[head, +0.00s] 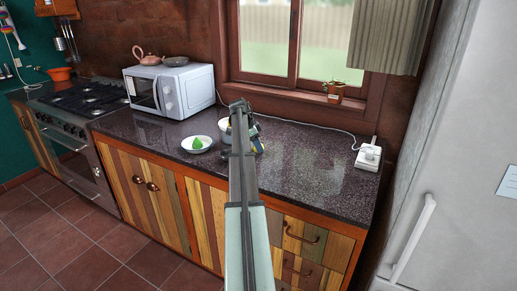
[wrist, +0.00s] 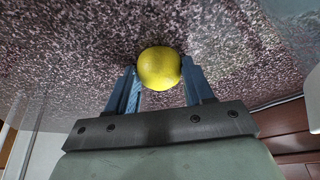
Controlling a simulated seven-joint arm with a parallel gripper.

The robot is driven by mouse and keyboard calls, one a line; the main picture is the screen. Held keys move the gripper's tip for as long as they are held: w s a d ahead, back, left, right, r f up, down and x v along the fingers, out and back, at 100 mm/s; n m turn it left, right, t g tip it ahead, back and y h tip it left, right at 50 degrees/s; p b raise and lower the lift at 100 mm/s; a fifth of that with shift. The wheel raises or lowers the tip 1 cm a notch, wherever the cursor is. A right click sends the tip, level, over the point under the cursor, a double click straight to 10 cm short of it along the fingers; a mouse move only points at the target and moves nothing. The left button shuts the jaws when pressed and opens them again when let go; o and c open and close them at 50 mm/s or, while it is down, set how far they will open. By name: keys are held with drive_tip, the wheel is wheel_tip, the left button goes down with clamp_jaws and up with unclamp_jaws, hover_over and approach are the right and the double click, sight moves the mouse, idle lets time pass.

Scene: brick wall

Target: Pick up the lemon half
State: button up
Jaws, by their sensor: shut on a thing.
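The yellow lemon half (wrist: 159,67) sits between the two blue fingertips of my gripper (wrist: 159,78) in the wrist view. The fingers are shut on its sides. Its rounded yellow skin faces the wrist camera, and a cut face is not visible. The speckled dark counter (wrist: 75,60) lies behind it; whether the lemon half touches it I cannot tell. In the head view my arm covers most of the gripper, and the lemon half cannot be made out clearly there.
A microwave (head: 170,90) stands at the back left. A white socket block (head: 368,157) lies right; the counter between is clear.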

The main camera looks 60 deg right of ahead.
drive_tip(key=c, duration=0.3)
drive_tip(key=shift+c, duration=0.2)
wheel_tip(320, 180, up, 9)
drive_tip(key=shift+w+a+r, duration=0.1)
drive_tip(key=shift+w+r, duration=0.2)
drive_tip(key=w+d+r+n+t+h, duration=0.1)
drive_tip(key=w+d+r+n+t, duration=0.1)
drive_tip(key=w+r+n, duration=0.4)
drive_tip(key=shift+w+r, duration=2.45)
drive_tip(key=shift+w, duration=1.75)
